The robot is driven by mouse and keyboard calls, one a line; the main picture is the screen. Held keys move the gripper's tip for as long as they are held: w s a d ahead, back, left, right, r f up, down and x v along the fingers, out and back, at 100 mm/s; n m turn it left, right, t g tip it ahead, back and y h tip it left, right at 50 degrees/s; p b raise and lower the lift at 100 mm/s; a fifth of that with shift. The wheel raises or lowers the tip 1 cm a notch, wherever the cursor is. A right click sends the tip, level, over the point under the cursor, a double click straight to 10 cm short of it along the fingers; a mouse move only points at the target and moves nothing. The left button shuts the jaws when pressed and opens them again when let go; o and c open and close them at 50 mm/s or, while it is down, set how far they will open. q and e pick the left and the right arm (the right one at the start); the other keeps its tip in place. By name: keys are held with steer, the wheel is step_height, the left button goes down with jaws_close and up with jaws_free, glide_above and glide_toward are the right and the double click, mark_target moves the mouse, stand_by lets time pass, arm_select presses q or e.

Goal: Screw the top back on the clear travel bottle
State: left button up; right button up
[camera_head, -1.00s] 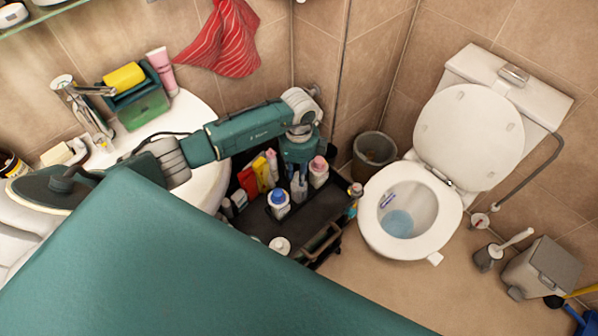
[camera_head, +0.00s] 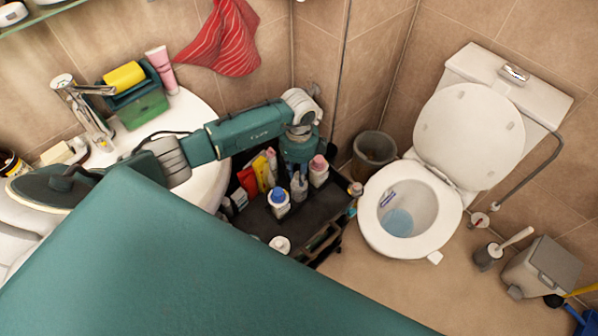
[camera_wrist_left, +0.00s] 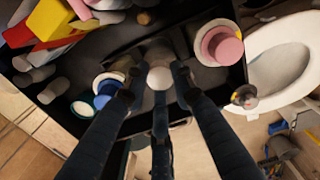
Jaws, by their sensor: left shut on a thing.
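The clear travel bottle (camera_head: 299,188) stands upright on the black cart, beneath my left gripper (camera_head: 300,170). In the left wrist view my left gripper (camera_wrist_left: 160,82) is shut around a round white top (camera_wrist_left: 160,77), its fingers on several sides. The greyish clear body of the bottle (camera_wrist_left: 159,52) shows just beyond the top. The top is at the bottle's mouth; whether its thread is engaged is hidden by the fingers. My right gripper is in neither view.
A blue-capped bottle (camera_head: 279,202) and a pink-capped bottle (camera_head: 318,170) stand close on either side. Red and yellow packs (camera_head: 262,172) crowd the cart's back left. The toilet (camera_head: 410,210) is to the right, a bin (camera_head: 373,152) behind.

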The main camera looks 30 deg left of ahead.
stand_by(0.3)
arm_select(q)
steer(key=o, duration=1.1)
step_height(320, 180, up, 12)
